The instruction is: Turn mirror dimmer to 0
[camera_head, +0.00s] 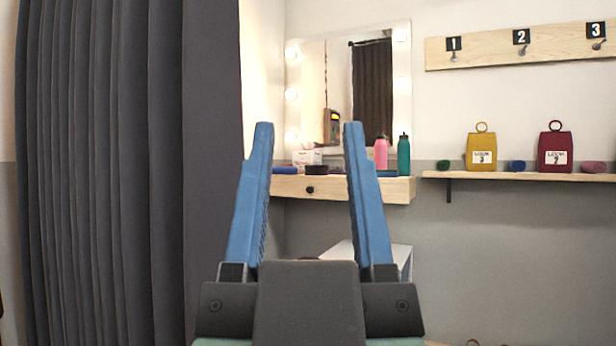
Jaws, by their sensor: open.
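A mirror (340,75) with lit bulbs along its frame hangs on the far wall, partly behind my fingers. Below it is a pale wooden dressing shelf (290,184). A dark round knob (309,190) sits on the shelf's front face and may be the mirror dimmer; its setting is too small to read. My gripper (308,126) is open and empty, its two blue fingers pointing up and forward. In the picture the knob lies between the fingers, but it is well beyond them.
A dark curtain (125,170) fills the left side. A pink bottle (380,153) and a teal bottle (403,155) stand on the dressing shelf. A white stool-like piece (340,250) stands below. Wall shelf (500,176) and numbered hook board (485,49) are at right.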

